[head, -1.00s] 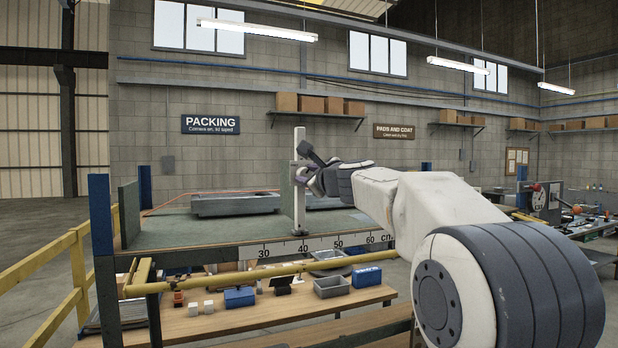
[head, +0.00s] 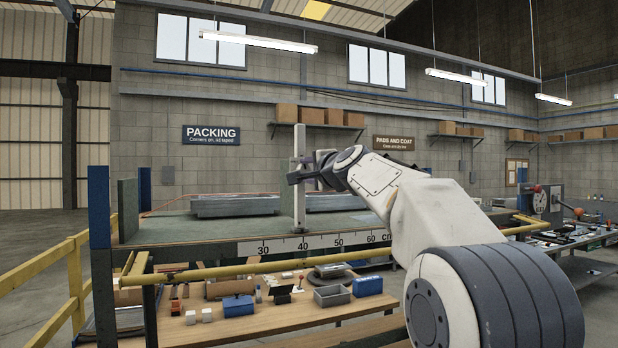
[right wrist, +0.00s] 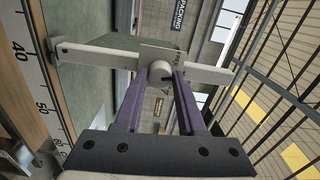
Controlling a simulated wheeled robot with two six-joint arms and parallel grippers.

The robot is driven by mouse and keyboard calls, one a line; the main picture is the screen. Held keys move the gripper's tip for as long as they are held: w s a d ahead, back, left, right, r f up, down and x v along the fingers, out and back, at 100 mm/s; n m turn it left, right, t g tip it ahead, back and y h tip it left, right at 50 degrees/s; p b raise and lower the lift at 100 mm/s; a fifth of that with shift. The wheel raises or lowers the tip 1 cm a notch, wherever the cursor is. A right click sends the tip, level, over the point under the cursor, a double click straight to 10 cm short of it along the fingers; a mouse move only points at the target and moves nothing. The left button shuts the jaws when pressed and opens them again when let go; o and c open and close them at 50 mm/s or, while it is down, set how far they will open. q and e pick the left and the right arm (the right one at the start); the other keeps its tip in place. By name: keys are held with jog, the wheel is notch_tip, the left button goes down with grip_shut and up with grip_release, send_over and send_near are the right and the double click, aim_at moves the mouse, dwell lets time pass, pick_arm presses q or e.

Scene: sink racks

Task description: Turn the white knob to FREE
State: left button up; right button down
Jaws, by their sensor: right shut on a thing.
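The white knob (right wrist: 160,73) sits on a white upright post, against a small pale plate (right wrist: 162,56), in the right wrist view. Small dark lettering at the plate's edge is too small to read surely. My right gripper (right wrist: 160,82) is shut on the knob, with one purple-grey finger on each side. In the head view the right gripper (head: 301,175) is at the upper part of the white post (head: 299,210) and hides the knob. The knob's pointing direction cannot be made out. My left gripper is not in view.
The post stands at the front edge of a green-topped bench (head: 170,230), by a centimetre scale (head: 330,243). A grey metal channel (head: 235,206) lies behind it. A yellow rail (head: 260,268) runs in front, above a lower wooden shelf (head: 250,325) with boxes and trays.

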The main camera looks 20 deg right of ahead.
jog(key=n+b, duration=0.2)
jog(key=n, duration=0.3)
jog(key=shift+f+n, duration=0.15)
jog(key=shift+n, duration=0.25)
dwell(0.4)
jog(key=c, duration=0.5)
grip_release()
jog(key=shift+s+b, duration=0.1)
jog(key=shift+b, duration=0.25)
